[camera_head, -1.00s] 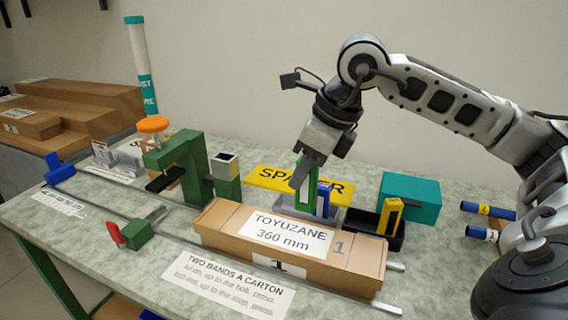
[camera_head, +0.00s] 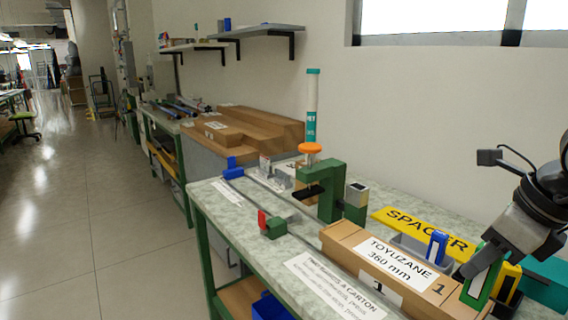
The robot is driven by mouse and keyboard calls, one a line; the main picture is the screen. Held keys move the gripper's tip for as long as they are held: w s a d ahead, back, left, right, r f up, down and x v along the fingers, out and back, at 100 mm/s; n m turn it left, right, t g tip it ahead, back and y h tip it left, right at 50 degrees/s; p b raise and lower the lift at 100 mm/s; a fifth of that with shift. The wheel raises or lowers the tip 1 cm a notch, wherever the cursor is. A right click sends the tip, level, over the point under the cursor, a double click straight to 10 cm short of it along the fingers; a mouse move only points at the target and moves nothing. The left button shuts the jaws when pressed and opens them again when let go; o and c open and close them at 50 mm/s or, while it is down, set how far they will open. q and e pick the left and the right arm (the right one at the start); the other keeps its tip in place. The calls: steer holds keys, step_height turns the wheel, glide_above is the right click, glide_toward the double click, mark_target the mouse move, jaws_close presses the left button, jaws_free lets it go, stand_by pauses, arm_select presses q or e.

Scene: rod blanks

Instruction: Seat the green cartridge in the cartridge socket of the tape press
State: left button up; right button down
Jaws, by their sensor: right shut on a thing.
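My right gripper (camera_head: 478,262) is shut on the green cartridge (camera_head: 480,283), a green frame with a pale face, held tilted near the right end of the carton. A blue cartridge (camera_head: 437,247) stands in the grey tray to its left, and a yellow one (camera_head: 507,282) stands just to its right. The green tape press (camera_head: 331,188) with an orange knob (camera_head: 309,148) stands left of them on the bench. A grey square holder with a dark open top (camera_head: 356,192), likely the cartridge socket, is at its right side. My left gripper is out of view.
A long brown carton (camera_head: 343,233) lies along the bench in front of the press. The yellow spacer sign (camera_head: 424,231) lies behind the tray. A red-tipped green stop (camera_head: 273,227) sits on the rail. A teal box (camera_head: 545,284) is at the right.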

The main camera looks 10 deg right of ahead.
steer(key=shift+s+a+f+n, duration=0.1)
steer(key=shift+s+a+n, duration=0.15)
steer(key=shift+n, duration=0.15)
arm_select(q)
steer(key=p, duration=0.1)
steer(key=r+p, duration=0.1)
steer(key=p, duration=0.1)
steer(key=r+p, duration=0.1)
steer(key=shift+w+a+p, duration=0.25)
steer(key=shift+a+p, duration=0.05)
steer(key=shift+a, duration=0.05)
arm_select(e)
steer(key=w+a+f+n+g+h, duration=0.1)
steer(key=a+f+n+g, duration=0.3)
steer(key=n, duration=1)
steer(key=w+a+f+n+g+h, duration=0.1)
steer(key=a+f+n+g, duration=0.3)
steer(key=a+n, duration=0.6)
steer(key=f+n, duration=0.1)
steer(key=n, duration=0.4)
steer(key=shift+w+n, duration=0.25)
steer(key=shift+n, duration=0.05)
